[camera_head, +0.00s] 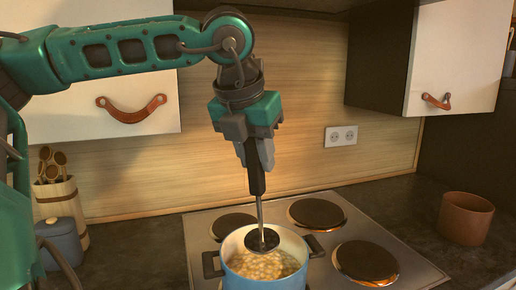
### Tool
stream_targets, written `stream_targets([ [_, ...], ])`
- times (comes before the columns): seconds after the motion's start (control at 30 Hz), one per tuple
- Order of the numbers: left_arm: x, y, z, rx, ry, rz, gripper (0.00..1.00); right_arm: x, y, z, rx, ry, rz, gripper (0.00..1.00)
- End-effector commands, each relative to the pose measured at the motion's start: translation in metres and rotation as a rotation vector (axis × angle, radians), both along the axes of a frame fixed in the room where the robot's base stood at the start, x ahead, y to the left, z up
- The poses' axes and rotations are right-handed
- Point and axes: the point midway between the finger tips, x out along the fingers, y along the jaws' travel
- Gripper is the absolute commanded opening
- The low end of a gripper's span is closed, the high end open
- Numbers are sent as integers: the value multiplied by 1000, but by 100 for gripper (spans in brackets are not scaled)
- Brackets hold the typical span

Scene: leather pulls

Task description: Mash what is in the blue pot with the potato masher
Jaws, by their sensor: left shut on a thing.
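The blue pot (262,284) stands on the stove's front left area, with a dark handle on each side. Pale yellow lumps (262,264) lie inside it. My left gripper (255,160) is above the pot, shut on the black handle of the potato masher (256,181). The masher hangs nearly upright, its metal shaft running down to a round dark head (262,239) within the pot's opening. I cannot tell whether the head touches the lumps. My right gripper is not in view.
The stove (214,277) has several dark round plates, some with an orange glow at the rim. A brown pot (465,217) stands right. A wooden-spoon holder (61,207) and a grey-blue lidded jar (59,244) stand left. Cabinets (455,50) hang above.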

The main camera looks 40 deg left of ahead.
Motion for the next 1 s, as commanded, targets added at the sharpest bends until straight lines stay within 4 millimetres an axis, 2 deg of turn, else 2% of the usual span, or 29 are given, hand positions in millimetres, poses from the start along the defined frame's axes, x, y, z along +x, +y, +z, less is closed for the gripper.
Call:
stream_targets([
  [0.1,1,0,-17,1,-1,0,0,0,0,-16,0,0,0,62],
  [0.43,6,2,-49,2,-1,-1,0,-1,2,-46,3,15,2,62],
  [1.0,14,4,-102,1,-2,0,0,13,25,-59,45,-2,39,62],
])
